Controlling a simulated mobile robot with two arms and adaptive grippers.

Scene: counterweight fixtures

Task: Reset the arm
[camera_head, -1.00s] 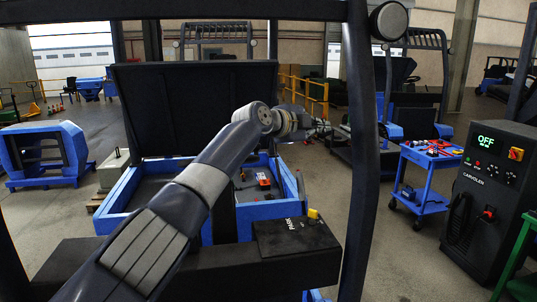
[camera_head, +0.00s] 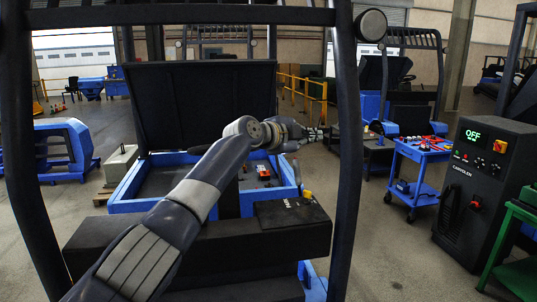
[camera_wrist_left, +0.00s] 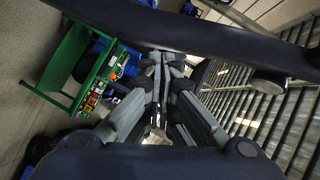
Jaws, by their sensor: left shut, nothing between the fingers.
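My left arm comes in from the lower left of the head view and bends at the elbow near the middle. My left gripper (camera_head: 318,134) points right, small and partly blended with the dark frame post beside it. In the left wrist view its grey fingers (camera_wrist_left: 163,62) are closed together, with nothing seen between them. A dark bar runs across the wrist view close to the fingers; I cannot tell whether they touch. My right arm and right gripper are not in view.
Dark posts of an overhead frame (camera_head: 352,180) stand close around the arm. Beyond are an open blue vehicle compartment (camera_head: 128,190), a blue tool cart (camera_head: 428,183) and a black charger (camera_head: 476,185) reading OFF. A green stand (camera_head: 508,235) is at the right; open floor lies between.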

